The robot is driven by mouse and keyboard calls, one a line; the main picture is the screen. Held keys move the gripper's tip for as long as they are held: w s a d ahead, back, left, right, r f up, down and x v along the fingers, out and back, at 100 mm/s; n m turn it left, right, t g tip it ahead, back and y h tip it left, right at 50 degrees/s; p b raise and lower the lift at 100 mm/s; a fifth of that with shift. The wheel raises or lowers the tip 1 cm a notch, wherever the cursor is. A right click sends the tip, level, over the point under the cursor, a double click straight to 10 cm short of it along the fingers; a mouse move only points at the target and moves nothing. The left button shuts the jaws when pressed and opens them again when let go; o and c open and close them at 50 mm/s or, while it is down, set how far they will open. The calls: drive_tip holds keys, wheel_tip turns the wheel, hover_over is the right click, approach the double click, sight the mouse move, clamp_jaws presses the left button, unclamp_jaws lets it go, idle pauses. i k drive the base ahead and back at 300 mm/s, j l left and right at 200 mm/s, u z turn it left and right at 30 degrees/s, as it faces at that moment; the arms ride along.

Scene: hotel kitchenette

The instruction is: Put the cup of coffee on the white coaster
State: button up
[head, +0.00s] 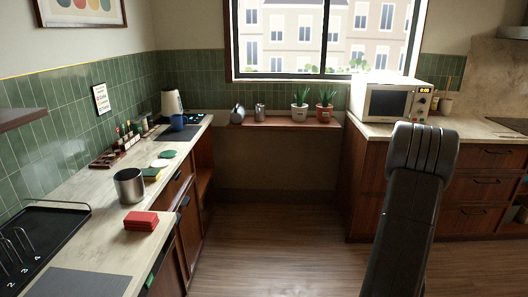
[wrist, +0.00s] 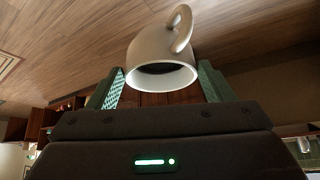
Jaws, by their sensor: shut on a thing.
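A white cup (wrist: 158,52) with a handle shows in the wrist view, dark inside at its mouth. My gripper (wrist: 160,78) is shut on it, with one green-padded finger on each side. The floor is at the top of this view, and the cup's mouth faces the opposite way. The white coaster (head: 160,163) lies flat on the left counter in the head view, with nothing on it. The gripper and cup are not visible in the head view; only part of my arm shows at the right.
Close to the coaster are a green disc (head: 168,154) and a green-and-yellow stack (head: 151,174). A metal canister (head: 130,186), red block (head: 141,221), blue mug (head: 178,122) and bottles (head: 128,134) share the left counter (head: 103,222). A microwave (head: 390,98) stands at right. The central floor is clear.

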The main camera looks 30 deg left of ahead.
sight(160, 164)
drive_tip(key=i+u, duration=0.3)
drive_tip(key=i, duration=0.3)
drive_tip(key=i+u, duration=0.25)
drive_tip(key=i, duration=1.45)
drive_tip(key=i+u, duration=0.15)
drive_tip(key=u, duration=2.15)
